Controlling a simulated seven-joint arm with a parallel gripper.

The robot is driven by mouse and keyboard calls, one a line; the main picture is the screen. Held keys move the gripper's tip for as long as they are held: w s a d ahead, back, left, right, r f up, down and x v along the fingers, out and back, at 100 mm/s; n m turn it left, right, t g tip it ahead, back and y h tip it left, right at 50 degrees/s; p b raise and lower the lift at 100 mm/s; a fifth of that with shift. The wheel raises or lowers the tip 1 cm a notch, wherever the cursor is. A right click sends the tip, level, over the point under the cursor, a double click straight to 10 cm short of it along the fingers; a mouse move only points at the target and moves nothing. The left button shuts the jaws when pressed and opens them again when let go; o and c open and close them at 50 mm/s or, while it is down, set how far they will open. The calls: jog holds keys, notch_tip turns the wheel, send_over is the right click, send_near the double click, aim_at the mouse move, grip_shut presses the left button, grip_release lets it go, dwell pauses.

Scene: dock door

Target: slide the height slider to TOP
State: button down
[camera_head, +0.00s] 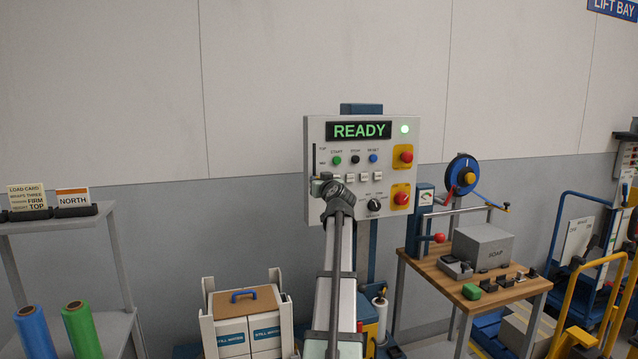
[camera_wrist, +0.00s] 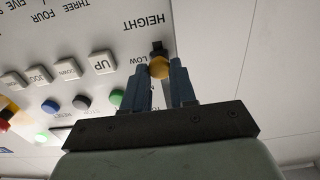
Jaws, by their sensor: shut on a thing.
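The height slider's yellow knob (camera_wrist: 159,68) sits between my gripper's blue-grey fingers (camera_wrist: 160,74) in the wrist view, beside the LOW mark and near the HEIGHT lettering. The fingers are shut on it. In the head view, the slider's dark slot (camera_head: 314,157) runs upright on the left of the control panel (camera_head: 350,215), with TOP and MID marks beside its upper part. My gripper (camera_head: 319,181) is at the slot's lower end, and my arm hides the panel's lower left. The knob is hidden in the head view.
The display (camera_head: 358,130) reads READY. A load card (camera_head: 27,197) on the left shelf says height TOP. A wooden table (camera_head: 465,287) stands right.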

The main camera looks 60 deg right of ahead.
notch_tip(320, 180, up, 11)
jog(key=shift+f, duration=0.2)
dwell(0.3)
jog(key=c, duration=0.9)
grip_release()
jog(key=v, duration=1.4)
jog(key=shift+w+d, duration=0.1)
